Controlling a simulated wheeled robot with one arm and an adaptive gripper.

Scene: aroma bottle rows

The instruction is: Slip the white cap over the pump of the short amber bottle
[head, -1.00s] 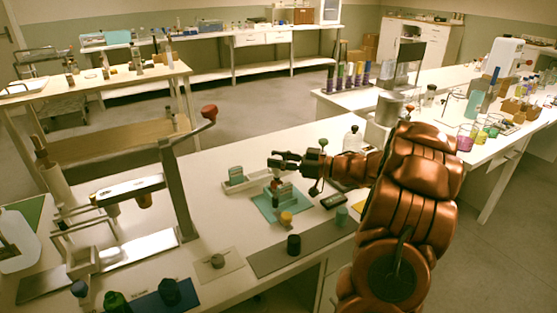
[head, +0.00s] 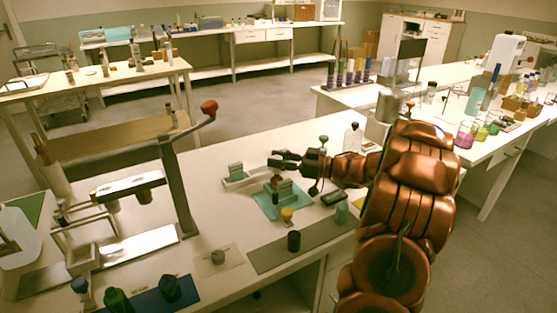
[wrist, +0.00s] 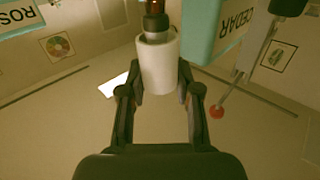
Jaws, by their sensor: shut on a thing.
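My gripper (wrist: 160,95) is shut on the white cap (wrist: 157,66), one finger on each side. The wrist view is upside down. In it the short amber bottle (wrist: 154,5) shows at the top edge, with a dark collar or pump part at the cap's open end. The cap is in line with the bottle and upright above it. I cannot tell how far the pump is inside the cap. In the head view my gripper (head: 275,161) reaches left over the teal mat (head: 263,203); the cap and bottle are too small to make out there.
A teal CEDAR block (wrist: 208,30) stands close beside the cap. A press with a red knob (head: 209,107) stands further left.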

